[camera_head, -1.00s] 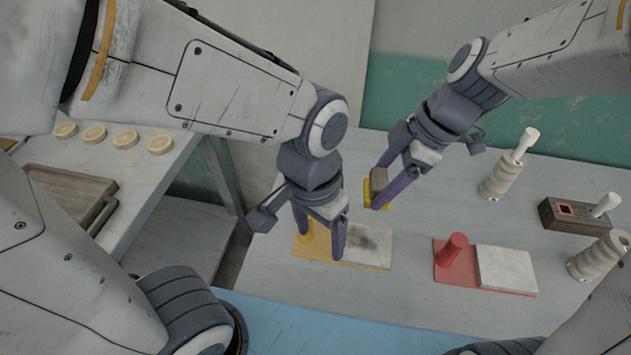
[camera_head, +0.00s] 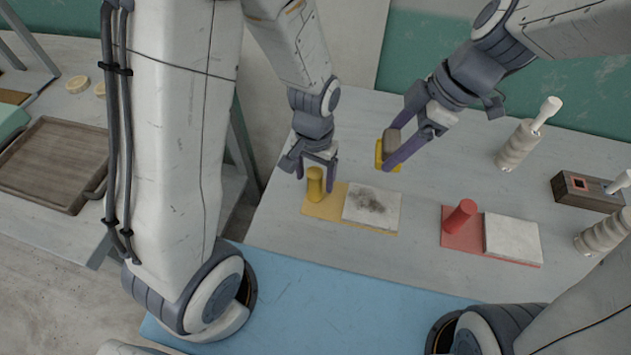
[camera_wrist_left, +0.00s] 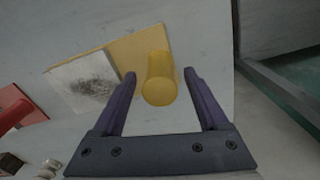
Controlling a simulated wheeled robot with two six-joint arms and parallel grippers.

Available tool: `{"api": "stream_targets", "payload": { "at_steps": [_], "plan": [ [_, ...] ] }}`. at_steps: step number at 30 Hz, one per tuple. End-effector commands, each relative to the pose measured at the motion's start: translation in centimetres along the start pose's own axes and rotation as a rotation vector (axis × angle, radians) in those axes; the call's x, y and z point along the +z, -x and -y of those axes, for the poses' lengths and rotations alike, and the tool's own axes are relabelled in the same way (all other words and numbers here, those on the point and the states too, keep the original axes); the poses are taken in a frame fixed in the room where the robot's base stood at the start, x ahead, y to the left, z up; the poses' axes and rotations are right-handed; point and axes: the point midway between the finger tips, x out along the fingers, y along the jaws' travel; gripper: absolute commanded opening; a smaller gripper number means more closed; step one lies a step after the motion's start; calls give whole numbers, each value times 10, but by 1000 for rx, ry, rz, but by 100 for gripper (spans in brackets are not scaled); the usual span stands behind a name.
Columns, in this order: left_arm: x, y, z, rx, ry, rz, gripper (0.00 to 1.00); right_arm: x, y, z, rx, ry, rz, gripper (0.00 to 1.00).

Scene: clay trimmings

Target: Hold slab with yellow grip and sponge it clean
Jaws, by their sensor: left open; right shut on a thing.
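The slab (camera_head: 372,208) is pale with a dark smudge and lies on a yellow base (camera_head: 322,207) with an upright yellow grip (camera_head: 315,186). The slab (camera_wrist_left: 84,82) and the yellow grip (camera_wrist_left: 159,78) also show in the left wrist view. My left gripper (camera_head: 317,183) is open, with its fingers on either side of the yellow grip; whether they touch it I cannot tell. My right gripper (camera_head: 390,160) is shut on the sponge (camera_head: 391,142), a grey block with a yellow part, above the table behind the slab. The fingers partly hide the sponge.
A red base with a red grip (camera_head: 460,216) and a clean pale slab (camera_head: 512,238) lies to the right. Ribbed bottles (camera_head: 518,147) and a dark box (camera_head: 590,191) stand further right. A wooden tray (camera_head: 52,165) is on the left table. A blue strip (camera_head: 330,297) runs along the front.

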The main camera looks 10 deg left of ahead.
Motion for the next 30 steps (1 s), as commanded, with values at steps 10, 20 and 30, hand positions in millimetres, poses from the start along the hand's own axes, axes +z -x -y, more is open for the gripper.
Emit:
{"api": "stream_targets", "payload": {
  "at_steps": [10, 20, 30],
  "plan": [
    [1, -32, 0, 0, 0, 1, 76, 0, 0, 0, 0, 0, 0, 13],
    [0, -32, 0, 0, 0, 0, 54, 0, 0, 0, 0, 0, 0, 13],
    [0, -32, 0, 0, 0, 0, 0, 0, 0, 0, 0, 0, 0, 13]
  ]
}}
